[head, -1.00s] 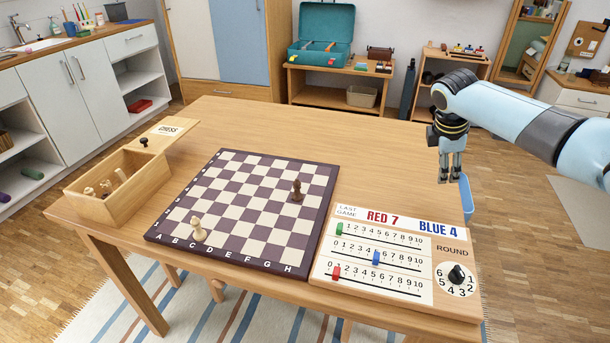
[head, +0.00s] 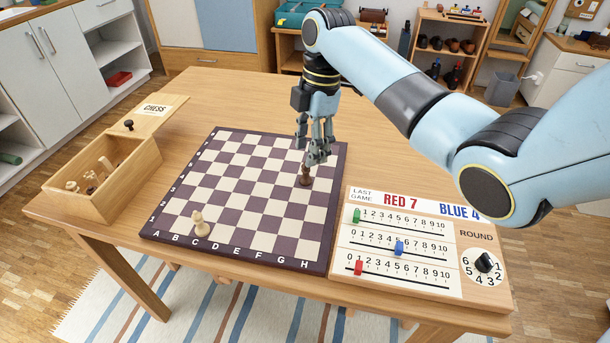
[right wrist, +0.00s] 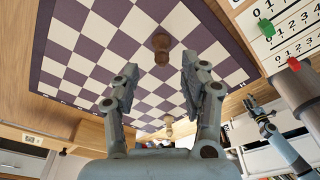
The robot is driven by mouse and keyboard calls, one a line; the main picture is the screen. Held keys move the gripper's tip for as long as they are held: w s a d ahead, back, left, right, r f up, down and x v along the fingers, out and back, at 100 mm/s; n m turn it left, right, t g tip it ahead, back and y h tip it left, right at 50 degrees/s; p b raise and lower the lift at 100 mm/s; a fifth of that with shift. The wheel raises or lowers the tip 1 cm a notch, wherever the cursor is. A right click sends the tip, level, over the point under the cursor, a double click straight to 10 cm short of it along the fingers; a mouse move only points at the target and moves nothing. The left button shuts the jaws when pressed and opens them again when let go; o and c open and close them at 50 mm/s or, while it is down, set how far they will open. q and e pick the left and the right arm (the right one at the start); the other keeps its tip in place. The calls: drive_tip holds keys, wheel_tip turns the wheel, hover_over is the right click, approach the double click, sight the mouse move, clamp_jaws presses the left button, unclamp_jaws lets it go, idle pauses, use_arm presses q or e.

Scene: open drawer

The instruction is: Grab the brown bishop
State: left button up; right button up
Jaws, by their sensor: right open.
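The brown bishop (head: 306,177) stands upright on the right part of the chessboard (head: 228,181). Its top is partly hidden by my right gripper (head: 315,160) in the head view. In the right wrist view the brown bishop (right wrist: 161,46) shows ahead of the open fingers, near the middle of the gap between them (right wrist: 158,85). The right gripper is open and empty, pointing down just above the bishop; I cannot tell whether a finger touches it. My left gripper is not in the head view.
A cream chess piece (head: 200,224) stands at the board's near left. An open wooden box (head: 130,166) with pieces lies left of the board. A scoreboard panel (head: 420,226) with sliders and a knob sits to the right. The table behind the board is clear.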

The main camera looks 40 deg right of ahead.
sight(306, 172)
drive_tip(key=f, duration=0.2)
drive_tip(key=a+f, duration=0.1)
drive_tip(key=f, duration=0.1)
drive_tip(key=shift+f, duration=0.25)
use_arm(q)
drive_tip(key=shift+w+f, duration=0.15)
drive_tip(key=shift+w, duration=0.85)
use_arm(e)
drive_tip(key=shift+s, duration=0.1)
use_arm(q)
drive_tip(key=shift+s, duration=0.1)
use_arm(e)
drive_tip(key=shift+c, duration=0.4)
drive_tip(key=shift+c, duration=1.2)
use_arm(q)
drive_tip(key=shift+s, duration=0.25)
use_arm(e)
clamp_jaws()
